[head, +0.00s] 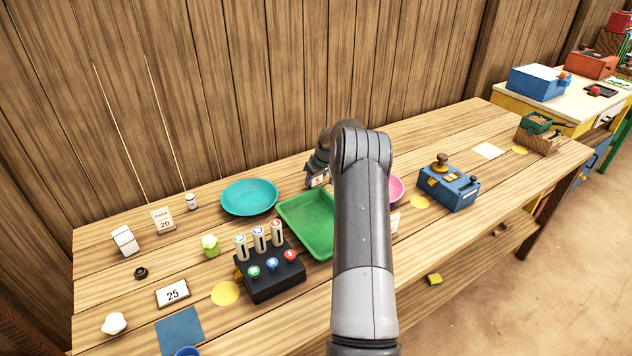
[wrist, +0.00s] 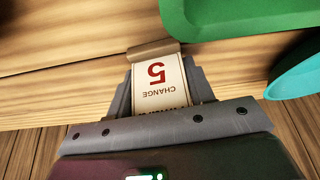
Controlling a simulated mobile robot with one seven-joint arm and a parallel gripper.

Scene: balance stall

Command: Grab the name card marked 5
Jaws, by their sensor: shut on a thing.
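The name card marked 5 (wrist: 158,82) is white with a red 5 and the word CHANGE, upside down in the wrist view. It lies between the two fingers of my gripper (wrist: 160,97), which is shut on it. A brown strip shows along the card's far edge. In the head view the card (head: 318,180) shows small beside my gripper (head: 317,174), behind the green tray (head: 310,222). My arm hides part of the table there. I cannot tell whether the card touches the table.
A teal plate (head: 249,196) is left of the green tray. A black button box (head: 270,275) stands in front of it. Another card marked 25 (head: 172,293) and one marked 20 (head: 163,221) are at the left. A blue box (head: 448,187) stands at the right. The wooden wall is close behind.

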